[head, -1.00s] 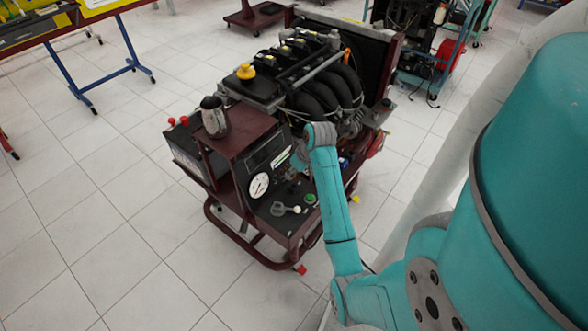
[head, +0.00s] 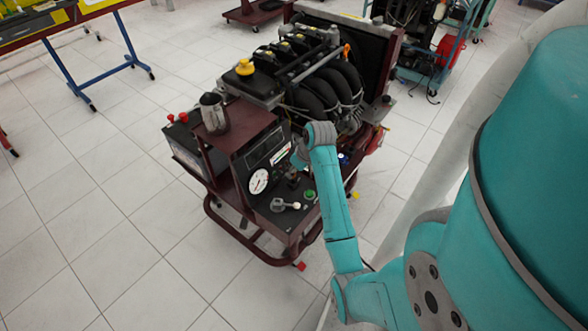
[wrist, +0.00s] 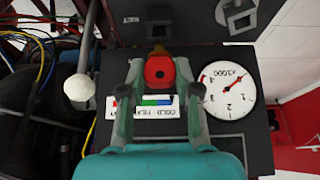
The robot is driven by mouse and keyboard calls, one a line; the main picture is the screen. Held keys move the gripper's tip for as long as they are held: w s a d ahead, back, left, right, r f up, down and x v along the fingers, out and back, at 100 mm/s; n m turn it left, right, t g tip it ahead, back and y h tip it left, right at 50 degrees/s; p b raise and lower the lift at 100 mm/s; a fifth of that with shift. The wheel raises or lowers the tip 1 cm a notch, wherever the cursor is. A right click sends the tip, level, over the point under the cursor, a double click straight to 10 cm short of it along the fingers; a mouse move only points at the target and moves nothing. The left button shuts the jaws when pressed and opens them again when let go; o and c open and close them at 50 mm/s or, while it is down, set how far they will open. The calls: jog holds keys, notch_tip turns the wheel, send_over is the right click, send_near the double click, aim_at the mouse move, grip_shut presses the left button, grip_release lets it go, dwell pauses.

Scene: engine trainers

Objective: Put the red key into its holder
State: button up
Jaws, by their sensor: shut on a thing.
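In the wrist view the red key (wrist: 160,71) sits between the two fingers of my gripper (wrist: 153,78), which are shut on it. A yellowish tip of the key points toward a dark block (wrist: 160,22) on the panel, which may be the holder. I cannot tell whether key and block touch. In the head view my gripper (head: 298,158) is low over the engine trainer's control panel, partly hidden by my arm. The key cannot be made out there.
A round white gauge (wrist: 229,90) is right of the fingers, and a white-knobbed lever (wrist: 80,87) is on the left. In the head view a metal cup (head: 213,113) stands on the panel's top shelf, and the engine (head: 315,75) is behind.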

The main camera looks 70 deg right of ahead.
aim_at(294, 176)
jog(key=shift+f, duration=1.8)
jog(key=o, duration=1.1)
jog(key=shift+c, duration=0.2)
jog(key=o, duration=0.3)
jog(key=shift+r, duration=0.2)
jog(key=shift+r, duration=1.3)
jog(key=shift+r, duration=0.1)
